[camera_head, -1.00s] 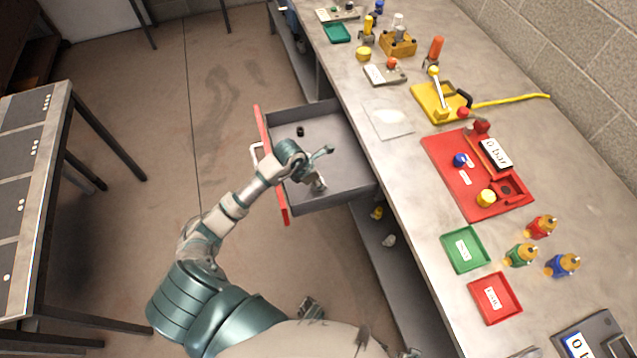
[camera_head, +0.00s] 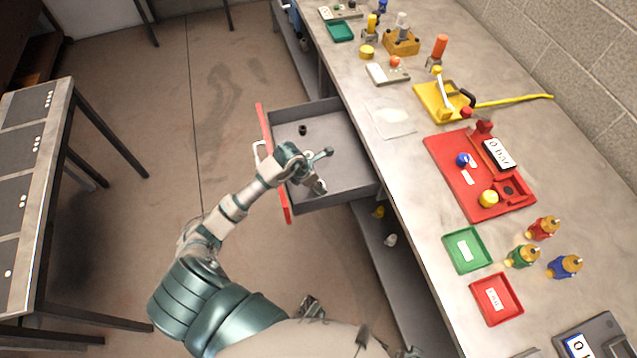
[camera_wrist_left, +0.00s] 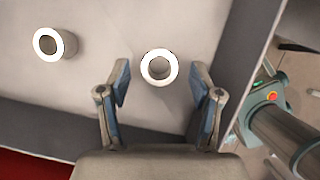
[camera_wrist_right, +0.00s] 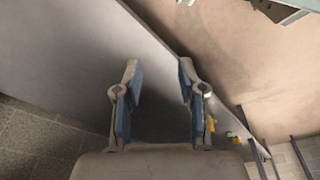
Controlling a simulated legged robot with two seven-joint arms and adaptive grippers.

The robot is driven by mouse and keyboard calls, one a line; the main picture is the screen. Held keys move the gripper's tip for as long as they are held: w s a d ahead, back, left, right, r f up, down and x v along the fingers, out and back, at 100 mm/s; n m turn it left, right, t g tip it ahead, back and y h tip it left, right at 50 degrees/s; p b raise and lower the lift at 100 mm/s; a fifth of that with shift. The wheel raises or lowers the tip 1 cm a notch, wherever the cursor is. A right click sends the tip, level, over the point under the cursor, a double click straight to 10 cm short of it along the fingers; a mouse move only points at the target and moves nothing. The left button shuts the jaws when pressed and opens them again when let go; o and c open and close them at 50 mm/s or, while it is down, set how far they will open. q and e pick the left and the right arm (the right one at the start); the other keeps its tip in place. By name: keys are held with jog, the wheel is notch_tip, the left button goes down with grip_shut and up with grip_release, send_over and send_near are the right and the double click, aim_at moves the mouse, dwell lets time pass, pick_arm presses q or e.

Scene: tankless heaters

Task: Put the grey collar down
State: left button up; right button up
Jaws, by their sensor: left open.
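My left gripper (camera_head: 322,170) is over the open drawer (camera_head: 345,165), low inside it. In the left wrist view its fingers (camera_wrist_left: 161,83) are apart. A short grey collar (camera_wrist_left: 158,67) with a bright ring-shaped top stands upright on the drawer floor, just past and between the fingertips, with a gap on each side. It cannot be made out in the head view. My right gripper (camera_wrist_right: 158,82) is open and empty.
The drawer's red front (camera_head: 272,165) and grey walls surround my left gripper. The workbench (camera_head: 400,160) on the right carries a red tray (camera_head: 460,190), a green tray (camera_head: 466,250), a yellow stand (camera_head: 440,103) and several bottles. Another table (camera_head: 60,120) is at the left.

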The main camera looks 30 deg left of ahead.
pick_arm(q)
jog(key=v, duration=1)
jog(key=shift+p, duration=0.45)
pick_arm(e)
jog(key=f, duration=0.1)
jog(key=s+f, duration=0.1)
jog(key=f, duration=0.1)
jog(key=shift+s+d+f, duration=0.1)
jog(key=shift+s+f, duration=0.05)
pick_arm(q)
jog(key=shift+r, duration=0.1)
